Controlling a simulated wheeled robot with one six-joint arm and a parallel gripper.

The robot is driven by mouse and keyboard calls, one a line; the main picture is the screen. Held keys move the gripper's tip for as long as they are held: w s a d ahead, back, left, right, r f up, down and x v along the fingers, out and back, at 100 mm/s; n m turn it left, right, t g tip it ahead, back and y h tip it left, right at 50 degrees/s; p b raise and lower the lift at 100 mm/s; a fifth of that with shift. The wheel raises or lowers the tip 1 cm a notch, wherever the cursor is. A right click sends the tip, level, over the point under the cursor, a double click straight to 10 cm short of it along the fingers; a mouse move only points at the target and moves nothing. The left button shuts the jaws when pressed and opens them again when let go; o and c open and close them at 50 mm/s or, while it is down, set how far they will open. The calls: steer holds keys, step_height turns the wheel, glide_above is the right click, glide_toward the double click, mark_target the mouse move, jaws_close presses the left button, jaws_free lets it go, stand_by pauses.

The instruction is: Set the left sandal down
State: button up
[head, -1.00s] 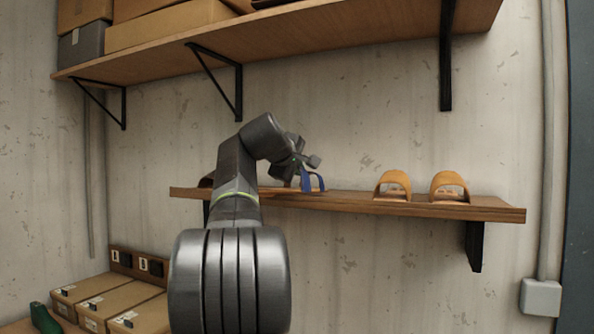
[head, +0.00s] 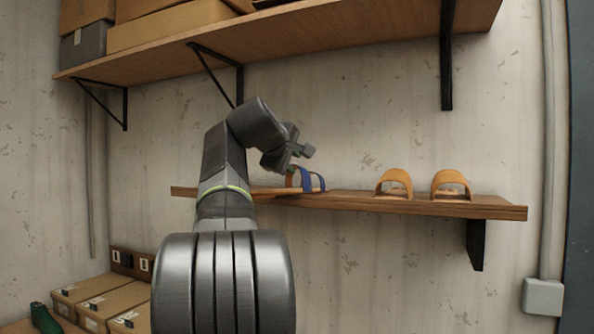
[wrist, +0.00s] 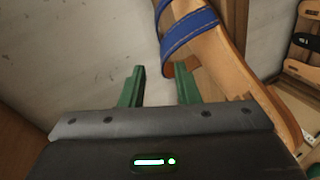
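A tan sandal with two blue straps (head: 312,182) rests on the lower wooden shelf (head: 350,200), just right of my arm in the head view. In the wrist view the blue-strapped sandal (wrist: 205,45) fills the upper right, its sole running down to the right. My gripper (wrist: 159,88) is open, its two green fingers apart with bare wall showing between them. The right finger overlaps the sandal's edge in the picture; I cannot tell whether it touches. In the head view my gripper (head: 296,165) is close to the straps and partly covers the sandal.
Two orange-strapped sandals (head: 395,184) (head: 451,185) stand farther right on the same shelf. An upper shelf (head: 340,22) on black brackets carries boxes (head: 175,25). Cardboard boxes (head: 100,300) and a green shoe form (head: 45,319) are at lower left. Shelf space between the blue and orange sandals is clear.

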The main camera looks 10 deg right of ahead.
steer(key=v, duration=0.6)
steer(key=shift+b, duration=0.4)
steer(key=shift+s+a, duration=0.15)
steer(key=shift+s, duration=0.1)
steer(key=c, duration=0.3)
steer(key=s+d+r+t+h, duration=0.1)
steer(key=d+r, duration=0.1)
steer(key=s+d+r+m+t+h+b, duration=0.1)
steer(key=s+d+r, duration=0.1)
steer(key=s+d+r+t+h+b, duration=0.1)
steer(key=s+d+r+t+h, duration=0.1)
steer(key=shift+s+d+r+m, duration=0.1)
steer(key=shift+d+r+m, duration=0.1)
steer(key=shift+d+m, duration=0.1)
jaws_close()
steer(key=s+a+f+n+t+y+b, duration=0.35)
steer(key=s+a+n+t+y, duration=0.25)
steer(key=s+n+y, duration=0.25)
steer(key=n+g+y, duration=0.4)
steer(key=g+y, duration=0.1)
glide_toward(257, 197)
steer(key=w+a, duration=0.3)
steer(key=w, duration=0.1)
steer(key=shift+w+d+f, duration=0.15)
steer(key=shift+w+d, duration=0.35)
steer(key=shift+w, duration=0.15)
steer(key=shift+w+d+f, duration=0.15)
steer(key=shift+w+d, duration=0.3)
steer(key=shift+w, duration=0.2)
